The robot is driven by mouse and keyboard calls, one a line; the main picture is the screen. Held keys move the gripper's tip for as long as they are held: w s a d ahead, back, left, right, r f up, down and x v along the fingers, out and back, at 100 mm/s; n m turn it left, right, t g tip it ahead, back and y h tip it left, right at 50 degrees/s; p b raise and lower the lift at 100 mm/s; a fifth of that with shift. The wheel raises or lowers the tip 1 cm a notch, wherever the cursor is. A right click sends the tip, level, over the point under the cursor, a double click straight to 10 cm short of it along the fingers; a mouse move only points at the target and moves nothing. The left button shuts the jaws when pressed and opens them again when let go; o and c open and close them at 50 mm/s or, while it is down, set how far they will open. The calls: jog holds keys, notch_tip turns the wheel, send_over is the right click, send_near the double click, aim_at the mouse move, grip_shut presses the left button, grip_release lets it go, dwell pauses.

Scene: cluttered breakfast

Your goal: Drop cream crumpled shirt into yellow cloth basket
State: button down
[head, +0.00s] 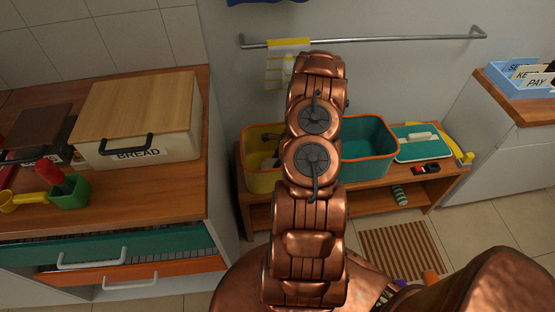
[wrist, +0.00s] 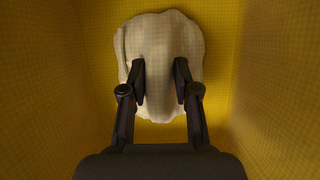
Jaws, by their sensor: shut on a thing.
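The cream crumpled shirt (wrist: 160,35) is a rounded, soft lump at the top middle of the wrist view. My gripper (wrist: 160,68) is shut on it, with one dark finger pressed on each side. Yellow walls and floor of the yellow cloth basket (wrist: 50,100) surround the shirt and fingers in the wrist view. I cannot tell whether the shirt touches the basket floor. In the head view the yellow cloth basket (head: 260,182) stands on the low wooden bench, partly hidden behind my copper arm.
A teal bin with an orange rim (head: 368,150) stands just right of the yellow basket on the bench (head: 372,193). A towel rail (head: 400,39) with a yellow-white cloth runs above. A counter with a bread box (head: 140,115) stands at left. A striped mat (head: 402,250) lies on the floor.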

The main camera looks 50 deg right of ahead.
jog(key=shift+f, duration=0.2)
jog(key=c, duration=0.8)
grip_release()
jog(key=shift+o, duration=0.2)
jog(key=v, duration=1.2)
